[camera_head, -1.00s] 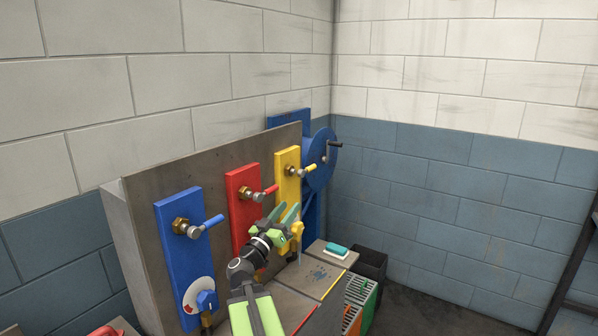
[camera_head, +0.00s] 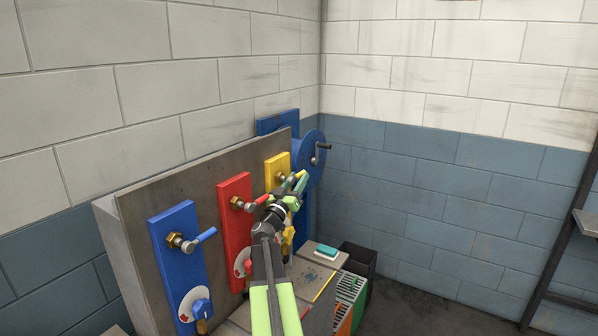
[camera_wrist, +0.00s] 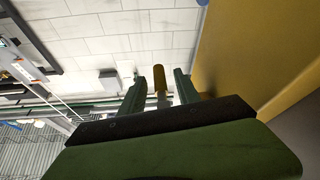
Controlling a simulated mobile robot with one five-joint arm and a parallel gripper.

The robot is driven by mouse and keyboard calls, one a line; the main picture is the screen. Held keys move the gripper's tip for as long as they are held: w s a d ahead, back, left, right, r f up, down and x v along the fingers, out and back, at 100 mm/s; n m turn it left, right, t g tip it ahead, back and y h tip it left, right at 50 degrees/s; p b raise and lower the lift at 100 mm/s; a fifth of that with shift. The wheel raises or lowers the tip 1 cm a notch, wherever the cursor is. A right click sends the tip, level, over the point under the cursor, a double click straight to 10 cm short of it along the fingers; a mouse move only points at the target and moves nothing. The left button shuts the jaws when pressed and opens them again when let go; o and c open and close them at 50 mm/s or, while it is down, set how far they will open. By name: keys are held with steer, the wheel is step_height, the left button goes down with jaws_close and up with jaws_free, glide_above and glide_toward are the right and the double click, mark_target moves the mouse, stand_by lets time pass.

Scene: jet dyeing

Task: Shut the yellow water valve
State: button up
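The yellow panel (camera_head: 276,169) stands on the grey board, to the right of the red panel, and my arm hides much of it. My gripper (camera_head: 294,183) is raised in front of it at valve height. The yellow valve handle (camera_wrist: 159,78) shows in the wrist view between the two green fingers of my gripper (camera_wrist: 160,92). A gap shows on each side of the handle, so the fingers are open and apart from it. In the head view the gripper largely hides the valve. A yellow knob (camera_head: 288,238) sits lower on the panel, partly behind my arm.
The red valve handle (camera_head: 262,199) is close to the left of my arm. The blue valve handle (camera_head: 205,236) is farther left. A blue wheel with a black crank (camera_head: 319,155) is just behind on the right. A bench with a teal-topped block (camera_head: 326,252) lies below.

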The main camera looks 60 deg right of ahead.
steer(key=shift+x, duration=1.05)
jaws_close()
stand_by(0.6)
